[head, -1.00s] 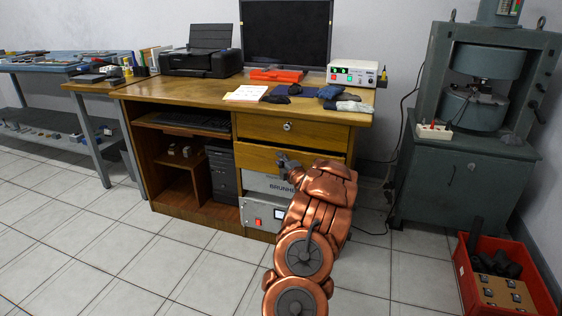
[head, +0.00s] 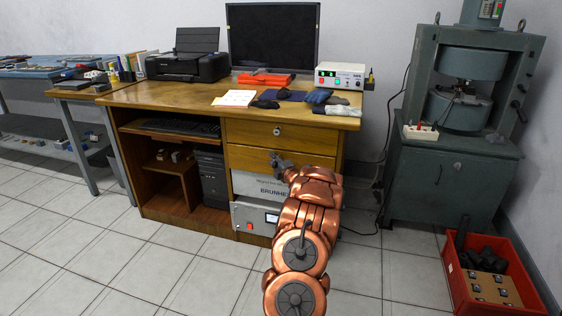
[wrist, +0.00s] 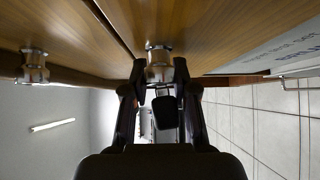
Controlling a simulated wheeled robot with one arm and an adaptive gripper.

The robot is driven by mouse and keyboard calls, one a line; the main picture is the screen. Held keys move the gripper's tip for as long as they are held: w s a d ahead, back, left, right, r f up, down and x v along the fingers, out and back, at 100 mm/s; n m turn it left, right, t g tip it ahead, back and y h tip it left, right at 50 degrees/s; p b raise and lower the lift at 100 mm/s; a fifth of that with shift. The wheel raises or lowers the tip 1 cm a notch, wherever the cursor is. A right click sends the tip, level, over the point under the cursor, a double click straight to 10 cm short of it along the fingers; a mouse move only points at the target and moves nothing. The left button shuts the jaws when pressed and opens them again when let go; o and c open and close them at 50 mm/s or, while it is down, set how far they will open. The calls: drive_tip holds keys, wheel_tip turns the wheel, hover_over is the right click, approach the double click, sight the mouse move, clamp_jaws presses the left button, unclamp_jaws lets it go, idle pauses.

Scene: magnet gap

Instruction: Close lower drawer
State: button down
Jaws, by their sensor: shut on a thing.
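The lower drawer (head: 247,157) is the wooden front beneath the upper drawer (head: 285,134) on the right side of the desk. My gripper (head: 279,163) is at its front in the head view, and my arm hides its right part. In the wrist view, my gripper (wrist: 160,85) is shut on the metal knob (wrist: 158,60) of the lower drawer (wrist: 195,30). The upper drawer's knob (wrist: 33,67) shows apart at the left. A dark seam with a slight step runs between the two fronts; I cannot tell exactly how far the lower drawer stands out.
Below the drawer are a white device and a grey box with a red switch (head: 256,218). The desk top (head: 180,95) holds papers, gloves and a monitor. A grey press (head: 450,180) and a red crate (head: 500,308) stand at the right. Tiled floor at the left is free.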

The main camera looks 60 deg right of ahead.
drive_tip(key=shift+d, duration=0.45)
drive_tip(key=shift+r, duration=0.1)
drive_tip(key=c, duration=1.1)
unclamp_jaws()
drive_tip(key=shift+s, duration=0.1)
drive_tip(key=shift+v, duration=5.85)
drive_tip(key=shift+a, duration=0.15)
